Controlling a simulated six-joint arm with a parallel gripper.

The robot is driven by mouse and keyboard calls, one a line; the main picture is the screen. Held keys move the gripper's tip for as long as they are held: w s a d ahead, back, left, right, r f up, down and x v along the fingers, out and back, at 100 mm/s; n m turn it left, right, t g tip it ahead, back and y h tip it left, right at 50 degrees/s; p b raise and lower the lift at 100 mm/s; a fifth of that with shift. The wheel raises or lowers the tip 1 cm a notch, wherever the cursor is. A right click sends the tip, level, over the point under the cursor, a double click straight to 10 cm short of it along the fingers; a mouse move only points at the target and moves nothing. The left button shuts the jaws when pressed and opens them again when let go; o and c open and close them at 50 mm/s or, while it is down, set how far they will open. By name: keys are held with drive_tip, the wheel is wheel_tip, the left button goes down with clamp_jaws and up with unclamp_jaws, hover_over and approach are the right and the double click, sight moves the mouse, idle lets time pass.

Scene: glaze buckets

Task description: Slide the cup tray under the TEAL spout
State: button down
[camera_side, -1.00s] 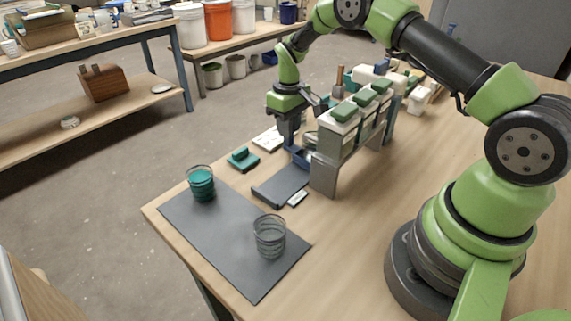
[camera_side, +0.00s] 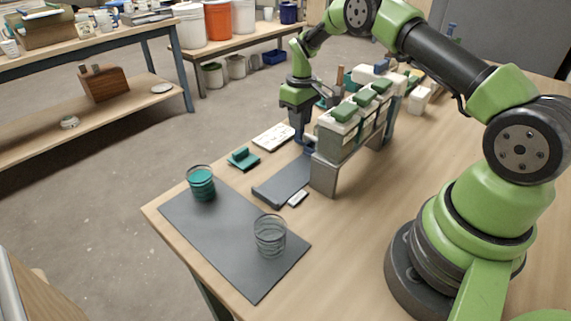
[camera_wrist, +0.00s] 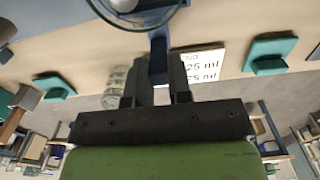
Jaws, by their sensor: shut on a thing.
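My gripper (camera_side: 304,146) points down at the left side of the bucket stand (camera_side: 325,176). In the wrist view its fingers (camera_wrist: 158,88) are shut on a blue handle (camera_wrist: 158,58) of the cup tray. The blue tray (camera_wrist: 90,42) shows at the top of the wrist view, with a clear glass cup (camera_wrist: 140,18) on it. In the side view only a small blue part of the tray (camera_side: 310,150) shows beside the stand; the rest is hidden. Several pale buckets with green lids (camera_side: 345,111) stand in a row on the stand. I cannot tell which spout is teal.
A dark slab (camera_side: 280,183) lies in front of the stand, with a small white label (camera_side: 298,198) beside it. A grey mat (camera_side: 225,235) bears a teal-filled glass (camera_side: 201,184) and a clear glass (camera_side: 270,238). A teal block (camera_side: 243,159) and a printed card (camera_side: 273,137) lie left of the stand.

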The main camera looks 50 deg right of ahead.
drive_tip(key=c, duration=1.1)
unclamp_jaws()
drive_tip(key=shift+r, duration=3.5)
